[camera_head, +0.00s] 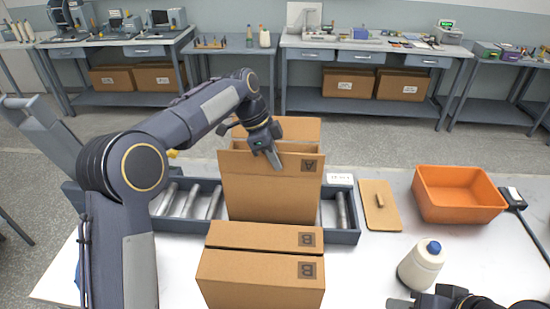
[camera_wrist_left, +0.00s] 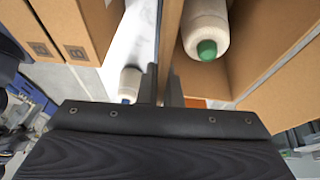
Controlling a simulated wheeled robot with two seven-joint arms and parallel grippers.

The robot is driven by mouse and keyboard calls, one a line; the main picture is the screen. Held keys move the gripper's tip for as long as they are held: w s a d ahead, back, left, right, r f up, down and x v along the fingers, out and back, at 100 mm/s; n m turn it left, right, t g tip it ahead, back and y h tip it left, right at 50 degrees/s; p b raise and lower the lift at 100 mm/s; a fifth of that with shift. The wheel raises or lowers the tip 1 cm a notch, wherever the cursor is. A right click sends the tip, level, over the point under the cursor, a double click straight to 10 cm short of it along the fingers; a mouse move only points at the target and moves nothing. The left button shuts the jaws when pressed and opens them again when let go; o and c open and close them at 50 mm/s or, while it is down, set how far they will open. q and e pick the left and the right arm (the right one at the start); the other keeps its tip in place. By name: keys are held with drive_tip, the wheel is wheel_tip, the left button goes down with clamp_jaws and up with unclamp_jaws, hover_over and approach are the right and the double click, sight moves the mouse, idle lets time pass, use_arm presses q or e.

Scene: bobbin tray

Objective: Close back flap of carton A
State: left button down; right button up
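Carton A (camera_head: 268,195) stands open on the roller conveyor, its front side with the A label facing me. Its back flap (camera_head: 300,130) stands up behind the opening. My left gripper (camera_head: 273,158) is at the top of the front panel, with one finger in front of it. In the left wrist view the two fingers (camera_wrist_left: 163,88) are close together beside the panel's edge (camera_wrist_left: 171,35); whether they grip it is unclear. A bottle with a green cap (camera_wrist_left: 205,20) is inside the carton. My right gripper (camera_head: 405,302) is partly visible at the bottom edge; its opening is unclear.
Carton B (camera_head: 260,280) is in front, its top closed or nearly so. A blue-capped bottle (camera_head: 420,267), a brown board with a handle (camera_head: 379,206) and an orange bin (camera_head: 458,206) are on the right of the table (camera_head: 360,265). The conveyor (camera_head: 181,221) runs sideways beneath carton A.

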use_arm(q)
drive_tip(key=c, duration=1.6)
unclamp_jaws()
drive_tip(key=v, duration=0.7)
drive_tip(key=shift+r, duration=0.4)
drive_tip(key=shift+a, duration=0.15)
